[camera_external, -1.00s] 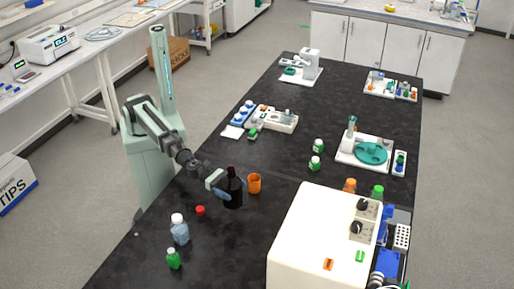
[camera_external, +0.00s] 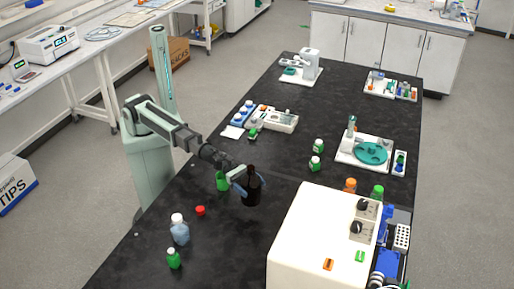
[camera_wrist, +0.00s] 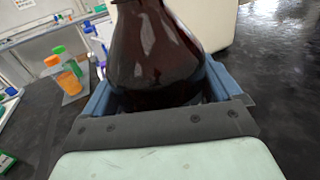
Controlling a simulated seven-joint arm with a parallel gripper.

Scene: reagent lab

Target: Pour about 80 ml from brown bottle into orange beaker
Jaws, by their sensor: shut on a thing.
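My gripper (camera_external: 240,181) is shut on the brown bottle (camera_external: 252,188), with a blue finger on each side of its body. The dark, glossy bottle looks roughly upright in the external view. It also fills the middle of the wrist view (camera_wrist: 155,50), where its top is cut off. The orange beaker is not visible now; the bottle and gripper cover the spot where it stood in the earlier external view. I cannot tell the gap between bottle and beaker, or the liquid level.
A green beaker (camera_external: 222,181) stands just left of the bottle. A red cap (camera_external: 200,211), a clear bottle (camera_external: 180,230) and a small green bottle (camera_external: 173,259) stand front left. A large white machine (camera_external: 315,235) stands to the right.

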